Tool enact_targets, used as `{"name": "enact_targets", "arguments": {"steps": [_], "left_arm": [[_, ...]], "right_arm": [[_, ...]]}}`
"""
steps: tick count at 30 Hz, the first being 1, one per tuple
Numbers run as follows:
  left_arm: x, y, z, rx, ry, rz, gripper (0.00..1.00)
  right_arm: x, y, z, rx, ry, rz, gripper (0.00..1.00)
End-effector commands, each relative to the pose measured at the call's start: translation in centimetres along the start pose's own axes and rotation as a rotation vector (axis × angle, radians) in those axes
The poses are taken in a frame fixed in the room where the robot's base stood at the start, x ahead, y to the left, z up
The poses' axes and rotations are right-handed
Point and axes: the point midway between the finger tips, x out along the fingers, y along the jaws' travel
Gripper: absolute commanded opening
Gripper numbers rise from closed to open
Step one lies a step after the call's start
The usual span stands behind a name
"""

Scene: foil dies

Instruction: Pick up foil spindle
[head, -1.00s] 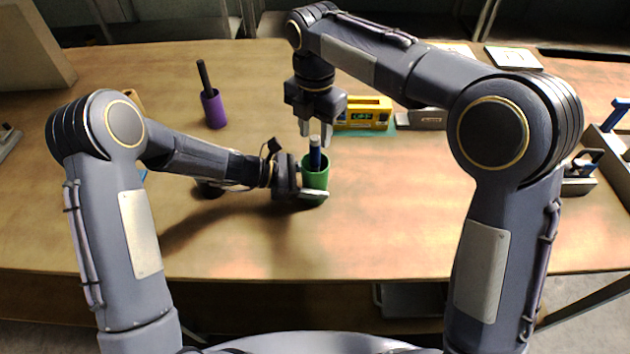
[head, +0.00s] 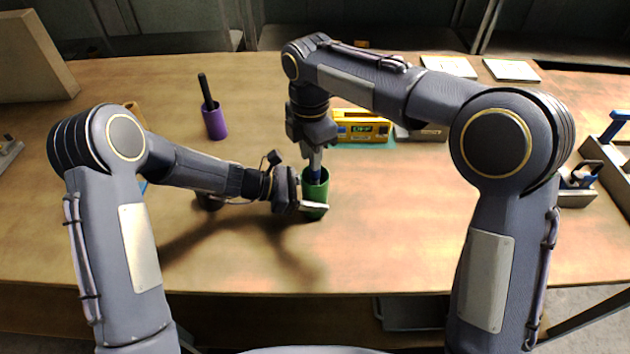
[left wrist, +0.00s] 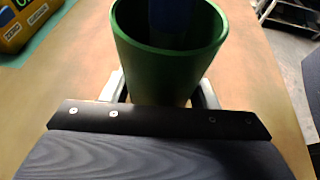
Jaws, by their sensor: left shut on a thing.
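A green cup (head: 318,208) stands on the table in front of me. My left gripper (head: 314,206) is shut on it from the left; the left wrist view shows the cup's green wall (left wrist: 165,70) between the fingers. A dark blue rod (head: 315,177), which looks like the foil spindle, stands inside the cup. It also shows in the cup's mouth in the left wrist view (left wrist: 172,20). My right gripper (head: 314,165) points down at the rod's top and hides it. I cannot tell whether its fingers are shut on the rod.
A purple cup (head: 215,123) with a black rod (head: 206,92) stands at the back left. A yellow box (head: 360,128) lies behind and right of the green cup. A tray with blue-handled items (head: 617,150) is at the right edge. The table front right is clear.

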Motion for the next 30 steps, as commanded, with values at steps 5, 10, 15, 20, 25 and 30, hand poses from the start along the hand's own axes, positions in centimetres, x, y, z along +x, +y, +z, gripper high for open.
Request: {"name": "enact_targets", "arguments": {"steps": [5,10,15,20,25,30], "left_arm": [[0.0,0.0,0.0,0.0,-0.001,0.0,0.29],[0.0,0.0,0.0,0.0,-0.001,0.0,0.29],[0.0,0.0,0.0,0.0,-0.001,0.0,0.29],[0.0,0.0,0.0,0.0,-0.001,0.0,0.29],[0.0,0.0,0.0,0.0,0.0,0.0,0.29],[0.0,0.0,0.0,0.0,0.0,0.0,0.29]], "right_arm": [[2.6,-0.2,0.8,0.002,0.0,-0.005,0.25],[4.6,-0.2,0.8,0.0,0.0,-0.004,0.25],[4.9,-0.2,0.8,0.0,0.0,-0.001,0.25],[4.9,-0.2,0.8,0.0,0.0,-0.001,0.19],[4.9,-0.2,0.8,0.0,0.0,-0.001,0.0],[4.8,-0.1,0.8,0.0,0.0,0.0,0.0]]}}
